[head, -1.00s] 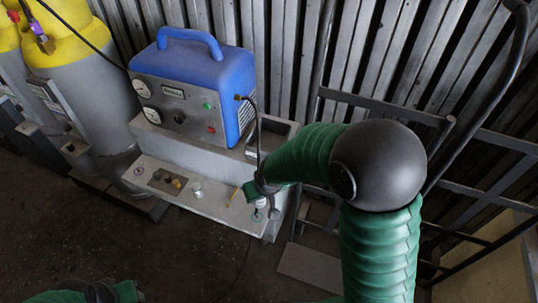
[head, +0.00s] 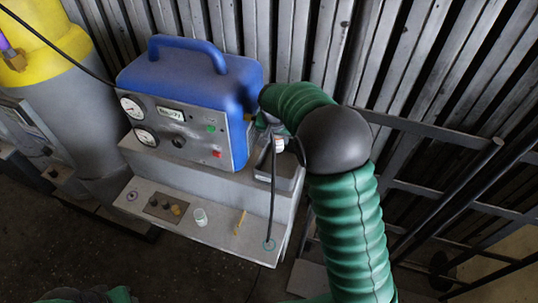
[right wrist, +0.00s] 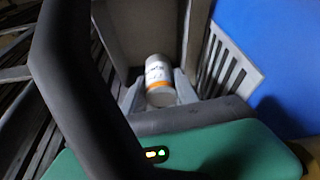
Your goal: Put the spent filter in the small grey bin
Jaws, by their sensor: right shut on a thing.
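The spent filter (right wrist: 159,80), a small white cylinder with an orange band, sits between the two fingers of my right gripper (right wrist: 158,94) in the right wrist view. The gripper is shut on it. In the head view my right gripper (head: 271,127) is at the right side of the blue blower, and the filter (head: 279,143) shows as a small pale piece there. The small grey bin (head: 291,180) stands just below, on the upper grey step; the arm partly hides it. The filter appears above the bin; I cannot tell the height. My left gripper is out of view.
The blue blower (head: 190,95) with gauges stands left of the bin. A dark cable (head: 271,205) hangs in front of the steps. A dark metal rack (head: 455,205) stands at right.

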